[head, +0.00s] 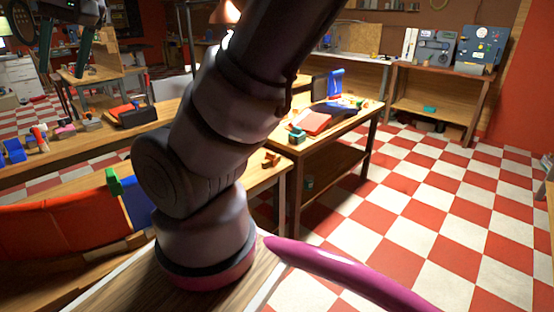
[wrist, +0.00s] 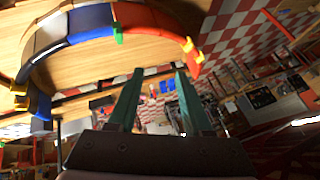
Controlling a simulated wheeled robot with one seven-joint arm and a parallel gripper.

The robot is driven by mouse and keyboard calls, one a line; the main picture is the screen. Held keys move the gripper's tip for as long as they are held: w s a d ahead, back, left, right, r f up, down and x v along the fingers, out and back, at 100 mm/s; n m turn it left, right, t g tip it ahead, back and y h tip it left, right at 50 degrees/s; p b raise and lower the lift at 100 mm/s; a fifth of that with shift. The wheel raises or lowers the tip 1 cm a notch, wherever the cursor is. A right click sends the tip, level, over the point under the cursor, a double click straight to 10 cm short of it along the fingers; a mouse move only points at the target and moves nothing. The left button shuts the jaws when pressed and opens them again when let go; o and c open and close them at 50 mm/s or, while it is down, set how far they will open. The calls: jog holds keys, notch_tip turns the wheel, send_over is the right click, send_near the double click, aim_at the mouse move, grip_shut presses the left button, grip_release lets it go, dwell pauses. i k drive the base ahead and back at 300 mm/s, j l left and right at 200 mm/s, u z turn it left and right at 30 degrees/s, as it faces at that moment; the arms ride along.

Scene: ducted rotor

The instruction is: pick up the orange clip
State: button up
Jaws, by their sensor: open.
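I cannot tell whether one of these is the orange clip. My gripper (head: 65,70) is at the upper left of the head view, with teal fingers pointing down. In the wrist view, its fingers (wrist: 159,72) are apart and nothing shows between them.
A curved ring of red and blue segments (head: 60,218) with a green clip (head: 114,181) stands at the lower left. The right-hand workbench (head: 352,122) carries a red book-like item (head: 312,122) and blue parts. Checkered floor (head: 430,200) is open to the right.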

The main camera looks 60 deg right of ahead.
aim_at(271, 155)
jog(key=z, duration=1.85)
jog(key=i+l, duration=0.2)
jog(key=i, duration=0.2)
jog(key=i+l, duration=0.2)
jog(key=i, duration=0.25)
jog(key=i+l, duration=0.2)
jog(key=i, duration=0.2)
jog(key=z, duration=0.05)
